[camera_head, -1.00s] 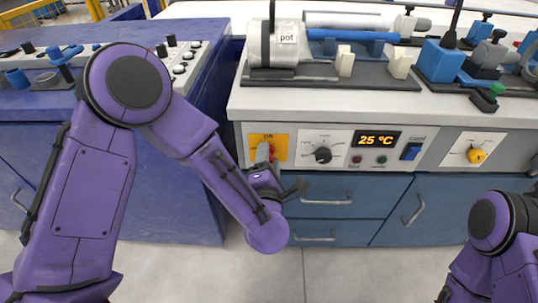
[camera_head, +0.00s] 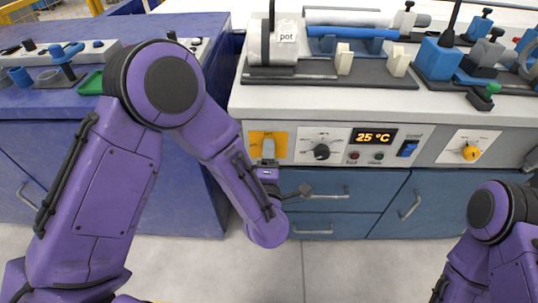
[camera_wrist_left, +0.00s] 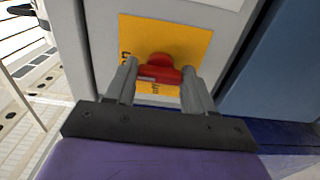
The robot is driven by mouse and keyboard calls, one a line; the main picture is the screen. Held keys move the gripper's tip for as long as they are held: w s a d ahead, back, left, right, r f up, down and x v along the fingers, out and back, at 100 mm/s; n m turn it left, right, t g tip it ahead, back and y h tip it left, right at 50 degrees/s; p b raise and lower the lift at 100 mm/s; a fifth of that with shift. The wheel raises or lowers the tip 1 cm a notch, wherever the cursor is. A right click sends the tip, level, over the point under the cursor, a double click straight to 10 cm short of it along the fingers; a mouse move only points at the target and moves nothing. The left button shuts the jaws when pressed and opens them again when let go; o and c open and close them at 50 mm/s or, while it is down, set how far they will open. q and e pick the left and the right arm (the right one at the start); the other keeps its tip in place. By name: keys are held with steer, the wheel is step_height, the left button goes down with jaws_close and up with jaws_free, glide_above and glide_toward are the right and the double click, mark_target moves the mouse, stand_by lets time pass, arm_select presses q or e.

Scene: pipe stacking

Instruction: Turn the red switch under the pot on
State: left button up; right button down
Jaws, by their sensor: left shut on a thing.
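The red switch (camera_wrist_left: 160,69) sits on a yellow plate (camera_wrist_left: 185,38) in the left wrist view. Part of an "off" label shows below it, and part of another label shows at the plate's left edge. My left gripper (camera_wrist_left: 161,76) has a finger on each side of the switch and is shut on it. In the head view the same gripper (camera_head: 268,150) is in front of the yellow plate (camera_head: 256,138) and hides the switch. The pot (camera_head: 271,45), a light grey cylinder labelled "pot", lies on the counter above. My right gripper is out of view.
Blue drawers (camera_head: 335,198) are below. A purple-blue cabinet (camera_head: 190,190) stands at left. The floor in front is open.

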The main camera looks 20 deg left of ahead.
arm_select(q)
steer(key=o, duration=1)
steer(key=shift+o, duration=0.2)
steer(key=v, duration=1)
steer(key=shift+s, duration=0.3)
